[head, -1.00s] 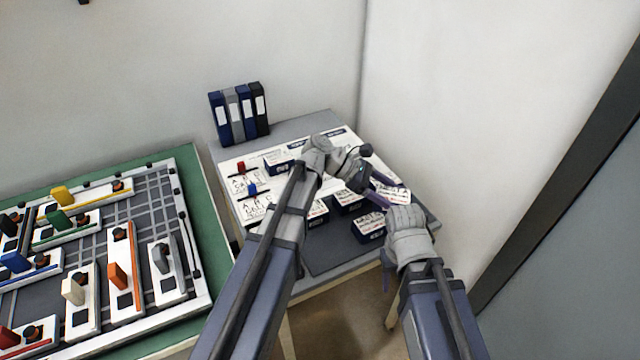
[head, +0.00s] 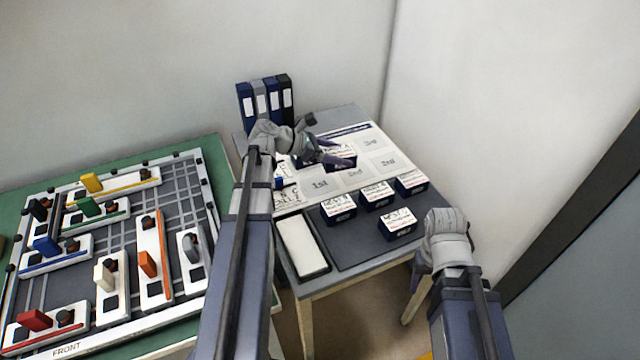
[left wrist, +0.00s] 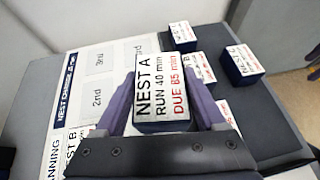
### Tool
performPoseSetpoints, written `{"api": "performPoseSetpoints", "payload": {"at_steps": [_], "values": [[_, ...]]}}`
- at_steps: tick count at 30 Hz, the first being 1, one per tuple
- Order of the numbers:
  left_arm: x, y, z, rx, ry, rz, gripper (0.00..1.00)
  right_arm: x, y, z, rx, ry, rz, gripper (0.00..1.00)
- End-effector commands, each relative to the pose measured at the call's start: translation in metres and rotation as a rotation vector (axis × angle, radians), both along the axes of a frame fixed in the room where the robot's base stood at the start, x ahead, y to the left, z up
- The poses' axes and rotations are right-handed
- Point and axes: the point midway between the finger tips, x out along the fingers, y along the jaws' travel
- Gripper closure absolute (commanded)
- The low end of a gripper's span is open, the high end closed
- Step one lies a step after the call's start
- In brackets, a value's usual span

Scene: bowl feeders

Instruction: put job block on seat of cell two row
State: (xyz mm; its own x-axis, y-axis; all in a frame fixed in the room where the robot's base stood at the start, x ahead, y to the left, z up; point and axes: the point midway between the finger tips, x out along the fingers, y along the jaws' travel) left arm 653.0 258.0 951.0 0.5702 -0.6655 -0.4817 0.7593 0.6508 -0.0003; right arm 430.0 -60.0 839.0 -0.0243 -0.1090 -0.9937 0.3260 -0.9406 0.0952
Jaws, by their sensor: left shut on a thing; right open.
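My left gripper (head: 328,150) is shut on a dark blue job block (head: 343,163) over the white board. In the left wrist view the block (left wrist: 162,88) sits between the fingers, its white label reading NEST A, RUN 40 min, DUE 85 min. The white board (head: 335,190) has printed seats marked 1st, 2nd and 3rd; a bare 2nd seat (left wrist: 97,98) shows beside the held block. The row names are partly hidden by my arm and gripper. My right gripper (head: 422,262) is open and empty near the table's right front edge.
Several labelled blocks (head: 397,223) stand on the dark mat (head: 350,249) in front of the board. A white tray (head: 302,246) lies left of the mat. Binders (head: 266,103) stand at the back. A green table (head: 212,165) with coloured feeder models is on the left.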

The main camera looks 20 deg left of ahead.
Motion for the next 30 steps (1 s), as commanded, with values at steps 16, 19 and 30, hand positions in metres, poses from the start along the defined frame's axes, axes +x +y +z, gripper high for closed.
{"api": "performPoseSetpoints", "payload": {"at_steps": [16, 19, 30], "values": [[-0.005, 0.056, -0.004, -0.002, -0.002, 0.136, 0.92, 0.0, 0.0, -0.005, 0.0, 0.0, 0.0, 0.39], [-0.005, 0.056, -0.015, -0.002, -0.002, 0.136, 0.92, 0.0, 0.0, -0.015, 0.0, 0.0, 0.0, 0.39], [-0.005, 0.055, -0.063, -0.003, -0.003, 0.134, 0.92, 0.0, 0.0, -0.063, 0.0, 0.0, 0.001, 0.39]]}}
